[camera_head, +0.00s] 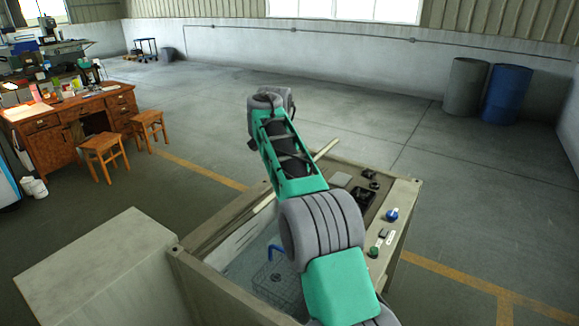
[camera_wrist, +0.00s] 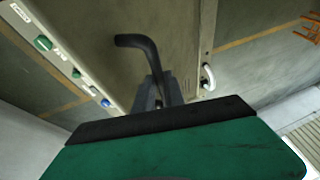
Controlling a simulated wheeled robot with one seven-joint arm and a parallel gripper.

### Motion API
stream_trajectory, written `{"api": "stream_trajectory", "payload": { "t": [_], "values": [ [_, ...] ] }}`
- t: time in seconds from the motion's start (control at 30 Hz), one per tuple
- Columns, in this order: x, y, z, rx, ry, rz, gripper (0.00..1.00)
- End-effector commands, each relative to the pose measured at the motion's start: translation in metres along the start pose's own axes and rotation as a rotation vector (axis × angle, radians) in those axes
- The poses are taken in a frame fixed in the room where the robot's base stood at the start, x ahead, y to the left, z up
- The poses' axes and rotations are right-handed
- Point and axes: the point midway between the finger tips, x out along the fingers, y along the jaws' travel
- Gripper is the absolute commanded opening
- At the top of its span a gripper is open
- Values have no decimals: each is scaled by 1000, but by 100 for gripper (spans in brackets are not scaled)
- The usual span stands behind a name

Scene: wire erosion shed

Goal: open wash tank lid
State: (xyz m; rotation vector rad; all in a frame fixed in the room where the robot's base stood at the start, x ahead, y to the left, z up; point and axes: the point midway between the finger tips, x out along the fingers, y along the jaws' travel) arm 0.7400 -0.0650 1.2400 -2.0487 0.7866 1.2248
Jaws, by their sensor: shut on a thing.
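The beige wash tank (camera_head: 225,290) stands below my green and grey arm in the head view, with its inside exposed. The lid shows nearly edge-on as a pale strip (camera_head: 327,149) rising at the tank's far side, mostly behind my arm. In the wrist view the lid appears as a beige panel (camera_wrist: 185,28). My gripper (camera_wrist: 157,92) is shut on a dark bent bar (camera_wrist: 136,41), apparently the lid handle. The exact grip is partly hidden, and the gripper is hidden in the head view.
Knobs, including a blue one (camera_head: 392,214), line the tank's right side. A pale box (camera_head: 95,270) stands to the left. A desk (camera_head: 50,145) and stools (camera_head: 103,152) are farther left. A blue drum (camera_head: 507,95) and grey drum (camera_head: 465,87) stand far right. Floor behind is clear.

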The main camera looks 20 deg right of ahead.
Motion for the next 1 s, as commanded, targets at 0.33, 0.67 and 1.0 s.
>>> {"api": "stream_trajectory", "payload": {
  "t": [0.33,0.67,1.0],
  "values": [
    [9,-2,8,-14,-18,14,0],
    [7,-1,5,-7,-13,12,30],
    [3,0,0,0,-5,7,36]
  ]
}}
